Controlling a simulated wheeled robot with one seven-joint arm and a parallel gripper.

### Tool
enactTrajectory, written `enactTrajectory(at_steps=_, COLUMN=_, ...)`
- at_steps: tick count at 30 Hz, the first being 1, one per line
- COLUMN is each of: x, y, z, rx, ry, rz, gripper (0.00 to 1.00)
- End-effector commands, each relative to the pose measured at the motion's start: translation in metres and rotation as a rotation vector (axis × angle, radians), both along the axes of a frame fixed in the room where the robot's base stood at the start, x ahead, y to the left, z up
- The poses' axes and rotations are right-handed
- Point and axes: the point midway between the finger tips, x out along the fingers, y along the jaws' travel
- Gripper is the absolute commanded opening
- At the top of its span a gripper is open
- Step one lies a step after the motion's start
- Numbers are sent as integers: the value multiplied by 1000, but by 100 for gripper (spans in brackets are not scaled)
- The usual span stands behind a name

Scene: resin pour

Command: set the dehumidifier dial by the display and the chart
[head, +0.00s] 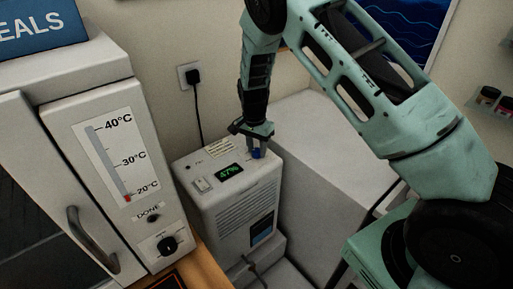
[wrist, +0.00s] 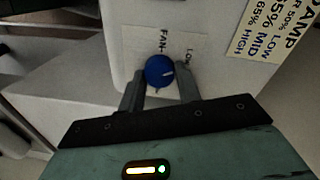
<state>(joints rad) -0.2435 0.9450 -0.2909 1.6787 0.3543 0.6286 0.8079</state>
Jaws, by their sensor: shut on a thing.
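The white dehumidifier (head: 207,215) stands beside the cabinet, its green display (head: 230,171) reading 47%. The blue dial (head: 257,154) is on its top near the right edge. In the wrist view the dial (wrist: 157,66) sits between the fingers of my gripper (wrist: 160,80), which is shut on it. A white mark on the dial points to the right. Labels reading "FAN" and "Low" are beside it; any others are hidden or unreadable. The chart (wrist: 268,28) is partly cut off, showing "DAMP", "LOW", "MID" and "65% HIGH". My gripper (head: 252,134) reaches down from above in the head view.
A cabinet (head: 100,90) with a temperature scale, a "DONE" lamp, a black knob (head: 167,244) and a door handle (head: 88,240) stands at left. A plug (head: 192,76) with a cord is on the wall behind. A pale box-like block (head: 325,150) is right of the dehumidifier.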

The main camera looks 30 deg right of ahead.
Motion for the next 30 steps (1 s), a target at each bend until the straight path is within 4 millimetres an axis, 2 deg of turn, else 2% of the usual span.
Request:
enactTrajectory(at_steps=9, x=1, y=0, z=1, rx=0, ry=-1, rz=-1, gripper=11)
enactTrajectory(at_steps=10, x=1, y=0, z=1, rx=0, ry=-1, rz=-1, gripper=36)
enactTrajectory(at_steps=12, x=1, y=0, z=1, rx=0, ry=-1, rz=-1, gripper=55)
enactTrajectory(at_steps=23, x=1, y=0, z=4, rx=0, ry=-1, rz=0, gripper=55)
enactTrajectory(at_steps=26, x=2, y=1, z=14, rx=0, ry=-4, rz=0, gripper=55)
enactTrajectory(at_steps=30, x=4, y=2, z=40, rx=1, ry=-6, rz=1, gripper=55)
